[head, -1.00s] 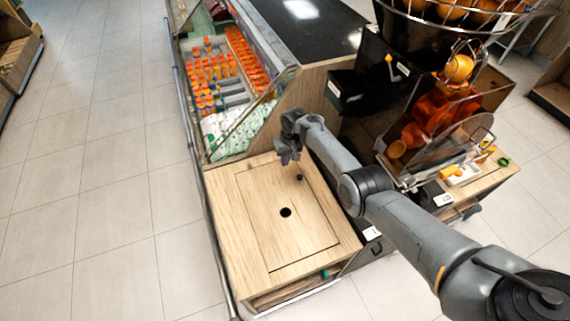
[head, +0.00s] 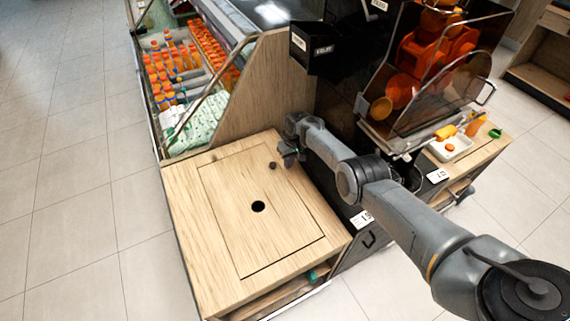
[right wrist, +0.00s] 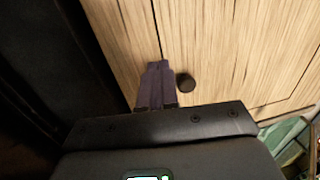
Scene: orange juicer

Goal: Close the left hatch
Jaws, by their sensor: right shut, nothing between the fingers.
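The left hatch (head: 235,232) is a light wood panel with a dark round hole and a small dark knob (head: 273,165). It lies flat in the wooden counter top, with a thin seam around it. My right gripper (head: 289,160) is shut and empty at the hatch's far right edge, just right of the knob. In the right wrist view its fingertips (right wrist: 158,66) are together by the seam, beside the knob (right wrist: 186,82). I cannot tell whether they touch the wood. My left gripper is not in view.
A cooler case with orange-capped bottles (head: 175,65) stands behind the counter, with a wood side panel (head: 265,85). The orange juicer (head: 430,60) and black cabinet are to the right. An open shelf (head: 285,300) is below the counter front. The floor at left is clear.

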